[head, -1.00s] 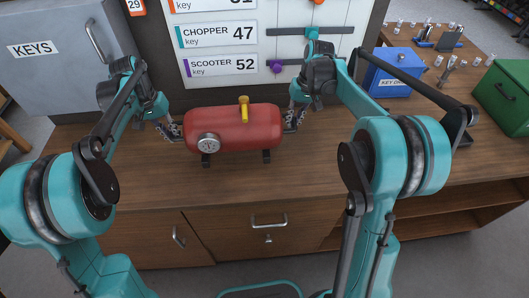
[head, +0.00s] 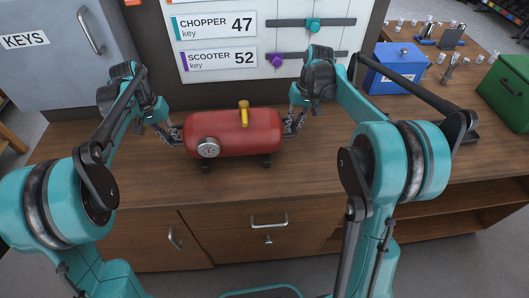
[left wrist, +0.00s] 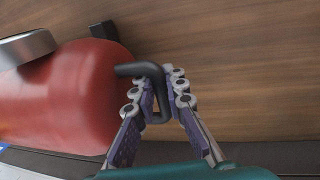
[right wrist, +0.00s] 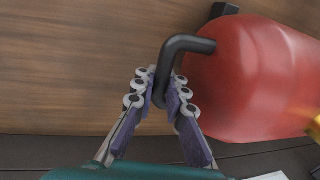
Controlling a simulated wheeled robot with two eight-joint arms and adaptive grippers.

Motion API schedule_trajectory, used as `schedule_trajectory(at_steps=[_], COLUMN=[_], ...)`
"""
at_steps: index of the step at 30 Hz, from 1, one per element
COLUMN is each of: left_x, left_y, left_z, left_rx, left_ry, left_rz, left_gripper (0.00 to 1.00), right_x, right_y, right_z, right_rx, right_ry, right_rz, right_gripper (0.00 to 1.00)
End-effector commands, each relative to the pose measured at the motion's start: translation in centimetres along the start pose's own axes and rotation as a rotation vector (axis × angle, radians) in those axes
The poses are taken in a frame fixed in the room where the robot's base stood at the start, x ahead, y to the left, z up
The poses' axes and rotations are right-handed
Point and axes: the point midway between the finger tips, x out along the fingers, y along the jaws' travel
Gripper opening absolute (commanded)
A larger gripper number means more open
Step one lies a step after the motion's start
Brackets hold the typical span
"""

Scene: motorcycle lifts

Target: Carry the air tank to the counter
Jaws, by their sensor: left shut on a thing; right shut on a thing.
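The red air tank (head: 236,131) lies on its side, level, over the wooden counter (head: 330,180), with a yellow valve (head: 243,113) on top, a round gauge (head: 208,148) at its front left and short dark feet below. I cannot tell whether the feet touch the top. My left gripper (head: 176,136) is at the tank's left end, shut on a black bent handle (left wrist: 150,80). My right gripper (head: 291,122) is at the right end, shut on the matching black handle (right wrist: 168,70). The tank's body also shows in the left wrist view (left wrist: 70,100) and the right wrist view (right wrist: 250,80).
A grey key cabinet (head: 60,50) stands behind left. A board with key labels (head: 215,27) and sliders is behind the tank. A blue box (head: 393,67) and a green box (head: 505,93) stand at the right. The counter in front of the tank is clear.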

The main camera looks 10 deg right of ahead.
Motion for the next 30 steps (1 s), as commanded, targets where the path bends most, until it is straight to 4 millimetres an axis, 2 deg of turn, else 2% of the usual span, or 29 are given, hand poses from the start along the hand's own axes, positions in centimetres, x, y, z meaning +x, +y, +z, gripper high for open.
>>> schedule_trajectory(at_steps=[2,3,4,5,13,17,20,30], left_x=[0.6,0.4,0.3,0.3,0.3,-0.6,-2.1,-9.3], left_y=[-0.2,-0.2,-0.2,-0.2,-0.1,-0.1,-0.1,-0.1], left_z=[0.0,0.0,0.0,0.0,0.0,0.0,0.0,0.0], left_rx=[-0.001,-0.001,-0.001,-0.001,0.000,-0.001,-0.001,-0.001], left_ry=[0.000,0.000,0.000,0.000,0.000,0.000,0.000,0.000], left_rz=[-0.001,-0.002,-0.002,-0.002,-0.001,0.000,0.000,-0.001], left_gripper=[0.00,0.22,0.30,0.33,0.33,0.33,0.33,0.33], right_x=[0.6,0.4,0.3,0.3,0.3,0.3,0.3,0.3], right_y=[0.2,0.2,0.2,0.2,0.1,0.1,0.1,0.1], right_z=[0.0,0.0,0.0,0.0,0.0,0.0,0.0,0.0], right_rx=[0.001,0.001,0.001,0.001,0.000,0.000,0.000,0.000], right_ry=[0.000,0.000,0.000,0.000,0.000,0.000,0.000,0.000], right_rz=[0.001,0.002,0.002,0.002,0.001,0.000,0.000,0.000], right_gripper=[0.00,0.21,0.29,0.33,0.33,0.33,0.33,0.33])
